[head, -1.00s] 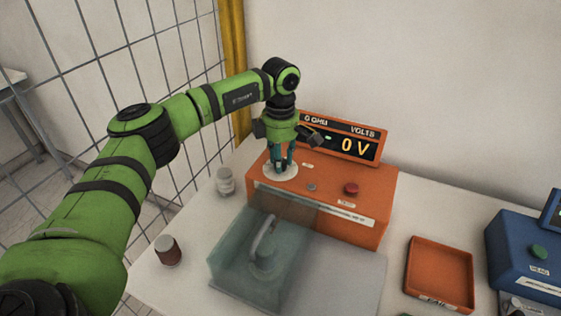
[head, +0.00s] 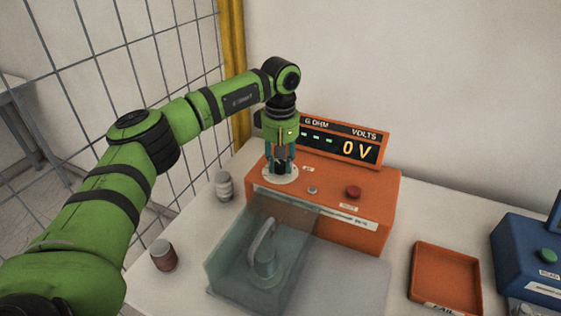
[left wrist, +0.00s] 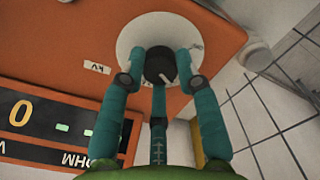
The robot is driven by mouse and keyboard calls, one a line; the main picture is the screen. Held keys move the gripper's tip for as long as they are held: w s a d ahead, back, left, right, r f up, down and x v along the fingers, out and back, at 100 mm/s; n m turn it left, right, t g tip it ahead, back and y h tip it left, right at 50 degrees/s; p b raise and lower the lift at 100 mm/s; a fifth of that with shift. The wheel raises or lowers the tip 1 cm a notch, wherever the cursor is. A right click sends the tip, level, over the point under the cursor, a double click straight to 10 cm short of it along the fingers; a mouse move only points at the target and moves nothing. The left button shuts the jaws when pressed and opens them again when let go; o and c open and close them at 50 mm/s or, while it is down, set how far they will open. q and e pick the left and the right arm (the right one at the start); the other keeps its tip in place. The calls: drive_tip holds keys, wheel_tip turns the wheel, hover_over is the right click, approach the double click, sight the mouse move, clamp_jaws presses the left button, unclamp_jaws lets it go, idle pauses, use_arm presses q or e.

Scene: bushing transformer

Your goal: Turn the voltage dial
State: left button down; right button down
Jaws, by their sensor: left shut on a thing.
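The orange tester (head: 330,208) stands on the white table, and its display (head: 340,141) reads 0 V. The voltage dial (left wrist: 160,66) is a black knob with a white pointer line, on a round white plate (left wrist: 150,35) on the tester's top left. My left gripper (head: 280,168) points straight down over the plate and is shut on the dial. In the left wrist view its teal fingers (left wrist: 158,80) stand around the knob. In the head view the fingers largely hide the dial. My right gripper is not in view.
A clear box (head: 232,270) with a grey handled part (head: 263,250) inside stands before the tester. A red button (head: 353,192) is on the tester's top. Two small jars (head: 224,186) stand at left. An orange tray (head: 445,275) and blue unit (head: 530,255) are at right.

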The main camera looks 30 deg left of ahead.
sight(280, 163)
use_arm(q)
drive_tip(key=shift+m, duration=1.6)
drive_tip(key=c, duration=0.9)
unclamp_jaws()
wheel_tip(280, 163, up, 12)
